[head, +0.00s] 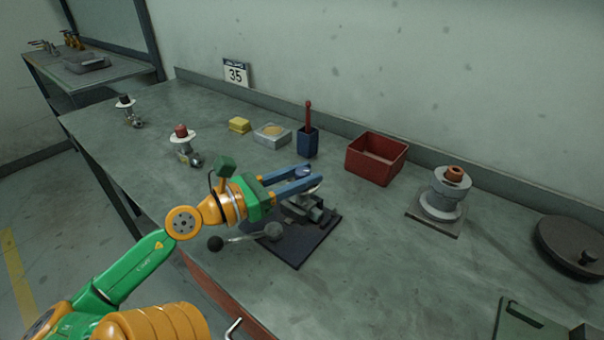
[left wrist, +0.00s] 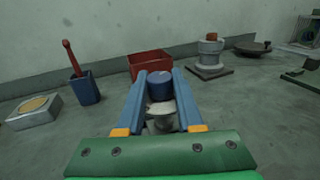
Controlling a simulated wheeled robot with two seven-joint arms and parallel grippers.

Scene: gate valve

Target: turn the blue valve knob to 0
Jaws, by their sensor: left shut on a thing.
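The blue valve knob (left wrist: 160,86) sits on top of a pale valve body (left wrist: 163,122) in the left wrist view. In the head view the knob (head: 303,172) is partly hidden by my fingers, and the valve stands on a dark base plate (head: 296,250). My left gripper (head: 310,178) reaches in from the left, its two blue fingers on either side of the knob. It is shut on the knob; the fingers also show in the left wrist view (left wrist: 160,84). The number on the knob cannot be read. My right gripper is not in view.
A red bin (head: 376,158), a blue cup with a red-handled tool (head: 308,140) and a grey valve with an orange knob (head: 443,196) stand behind. Two small valves (head: 184,146) (head: 127,110) stand farther left.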

